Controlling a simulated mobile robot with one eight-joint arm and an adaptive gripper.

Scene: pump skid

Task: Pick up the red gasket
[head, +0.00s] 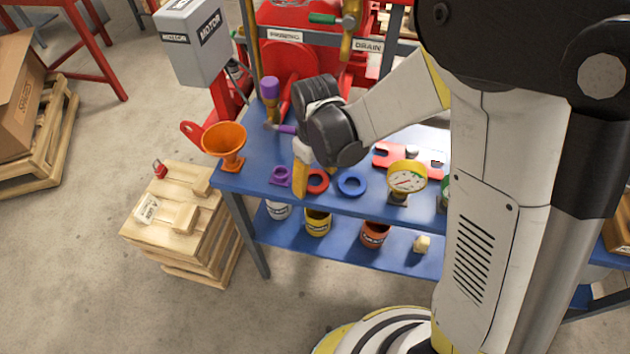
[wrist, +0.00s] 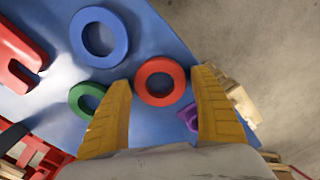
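The red gasket (head: 317,182) is a flat ring lying on the blue bench top near its front edge. The height of the fingertips above the bench is hard to tell.
A green ring (wrist: 76,103) shows in the wrist view. A gauge (head: 406,178) and an orange funnel (head: 224,139) stand on the bench. A wooden crate (head: 165,238) is beside it.

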